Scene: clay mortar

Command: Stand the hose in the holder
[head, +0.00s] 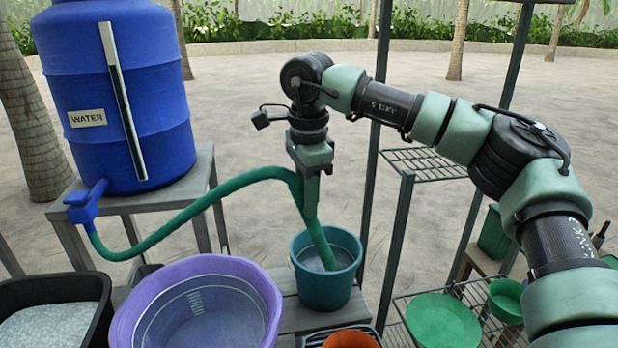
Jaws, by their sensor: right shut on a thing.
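A green hose (190,210) runs from the tap of the blue water barrel, arches up to my right gripper and hangs down from it. My right gripper (311,196) points down and is shut on the hose near its free end. Below the gripper, the hose's end slants down inside the teal bucket (342,297), with its tip low over the greyish content. I cannot tell whether the tip touches it. No separate part is clearly recognisable as the hose holder. My left gripper is not in view.
The blue barrel (110,90) with its blue tap (85,203) stands on a wooden stand at left. A purple basin (262,290), a black tub (75,285) and an orange bowl (352,340) stand close around the bucket. A wire rack (425,162) and metal posts are at right.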

